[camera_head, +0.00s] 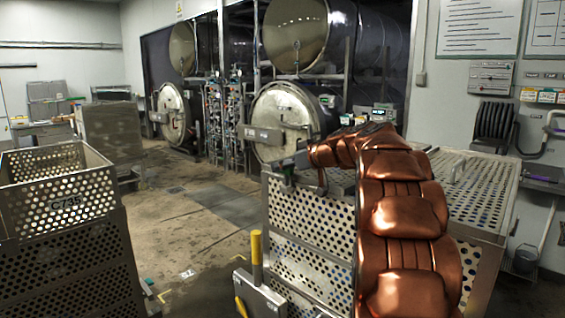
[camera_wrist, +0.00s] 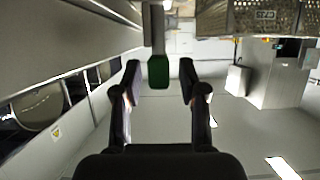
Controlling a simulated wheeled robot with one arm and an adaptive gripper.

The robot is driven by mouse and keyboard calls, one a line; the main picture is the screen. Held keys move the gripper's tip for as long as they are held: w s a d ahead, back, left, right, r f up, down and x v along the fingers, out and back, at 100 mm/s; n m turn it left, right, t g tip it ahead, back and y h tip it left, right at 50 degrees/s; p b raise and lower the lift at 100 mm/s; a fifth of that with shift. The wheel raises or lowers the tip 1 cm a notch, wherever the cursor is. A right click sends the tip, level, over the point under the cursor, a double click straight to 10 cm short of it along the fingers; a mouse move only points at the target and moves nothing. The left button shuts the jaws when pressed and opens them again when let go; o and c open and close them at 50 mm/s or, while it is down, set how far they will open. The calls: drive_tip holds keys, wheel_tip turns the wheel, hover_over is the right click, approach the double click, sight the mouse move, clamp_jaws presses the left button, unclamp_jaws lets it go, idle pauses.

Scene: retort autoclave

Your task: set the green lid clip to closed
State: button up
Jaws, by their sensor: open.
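The green lid clip (camera_wrist: 158,73) shows in the wrist view as a green tip on a pale grey bar that comes down from the top edge. My gripper (camera_wrist: 161,78) is open, with one dark finger on each side of the green tip. I see a gap on both sides, so neither finger appears to touch it. In the head view my gripper (camera_head: 291,172) is at the end of my copper-coloured arm, over the near left corner of a perforated metal crate (camera_head: 310,215). The clip is too small there to make out clearly.
A perforated crate marked C735 (camera_head: 75,200) stands at the left. A yellow-topped post (camera_head: 256,250) rises in front of the near crate. Round autoclave doors (camera_head: 283,122) stand behind. Open floor (camera_head: 195,225) lies between the crates.

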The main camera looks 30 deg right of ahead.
drive_tip(key=shift+w+a+f, duration=0.1)
drive_tip(key=shift+w+f, duration=0.1)
drive_tip(key=shift+w, duration=0.2)
clamp_jaws()
